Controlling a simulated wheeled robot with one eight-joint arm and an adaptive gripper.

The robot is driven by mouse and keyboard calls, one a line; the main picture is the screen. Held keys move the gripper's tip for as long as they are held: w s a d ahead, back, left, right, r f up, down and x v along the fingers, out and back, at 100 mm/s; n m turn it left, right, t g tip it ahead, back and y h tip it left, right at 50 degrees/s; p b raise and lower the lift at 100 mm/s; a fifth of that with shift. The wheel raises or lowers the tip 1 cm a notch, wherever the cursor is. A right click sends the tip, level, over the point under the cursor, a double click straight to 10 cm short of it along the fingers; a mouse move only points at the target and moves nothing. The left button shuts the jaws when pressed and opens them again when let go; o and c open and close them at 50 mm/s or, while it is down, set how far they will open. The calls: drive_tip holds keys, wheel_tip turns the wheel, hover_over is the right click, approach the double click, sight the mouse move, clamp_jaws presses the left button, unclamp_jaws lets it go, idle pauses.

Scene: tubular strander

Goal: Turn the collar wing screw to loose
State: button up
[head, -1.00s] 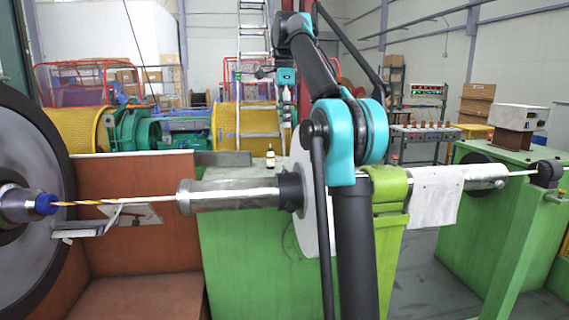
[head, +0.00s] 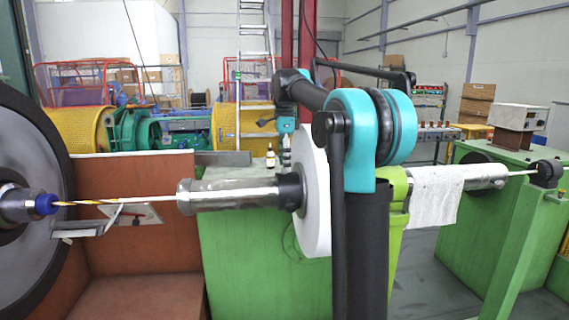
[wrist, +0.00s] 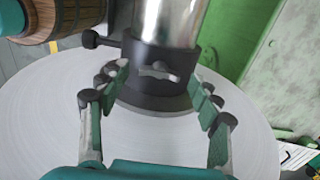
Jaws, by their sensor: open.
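The collar wing screw (wrist: 158,72) is a small grey winged piece on the face of the black collar (wrist: 150,55), its wings lying roughly crosswise in the wrist view. In the head view the collar (head: 290,192) sits on the shiny shaft beside the white disc (head: 318,200); the wing screw cannot be made out there. My gripper (wrist: 157,82) is open, with one finger on each side of the wing screw and visible gaps between. In the head view my gripper (head: 286,158) points down above the collar, partly small and dark.
A black knob (wrist: 91,39) sticks out from the collar's left side. A brown banded cylinder (wrist: 60,18) fills the wrist view's upper left. A small bottle (head: 270,157) stands on the green machine behind the shaft. A white cloth (head: 435,195) hangs over the shaft at right.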

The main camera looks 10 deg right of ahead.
drive_tip(key=shift+f, duration=0.15)
drive_tip(key=shift+c, duration=0.3)
drive_tip(key=c, duration=1.1)
